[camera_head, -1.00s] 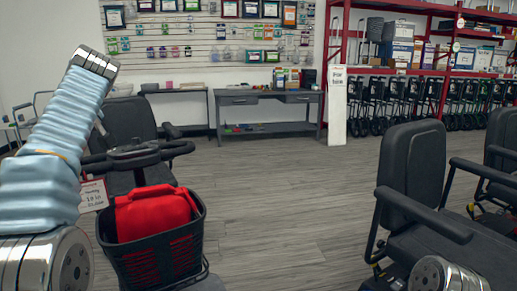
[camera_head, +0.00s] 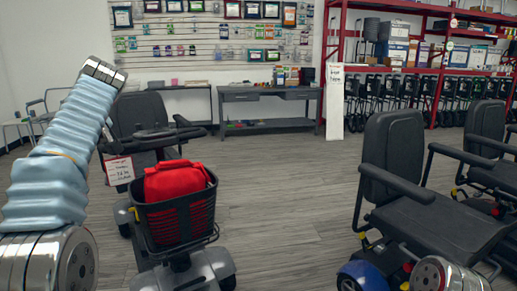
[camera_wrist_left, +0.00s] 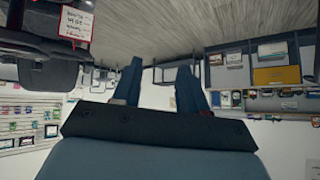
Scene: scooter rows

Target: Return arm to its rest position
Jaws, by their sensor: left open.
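My left arm (camera_head: 60,165), in a pale blue sleeve with silver joints, is raised at the left of the head view. Its gripper does not show there. In the left wrist view, which looks upside down, my left gripper (camera_wrist_left: 160,66) has two dark fingers spread apart with nothing between them. A silver joint of my right arm (camera_head: 445,275) shows at the bottom right of the head view; the right gripper is out of view. A red bag (camera_head: 174,180) sits in the black basket (camera_head: 180,222) of a scooter, to the right of my left arm and apart from it.
Scooters with black seats (camera_head: 395,150) stand at the right. A grey workbench (camera_head: 268,96) and a pegboard wall are at the back. Red shelving (camera_head: 432,85) stands at the back right. The wood floor (camera_head: 285,190) between the scooters is clear.

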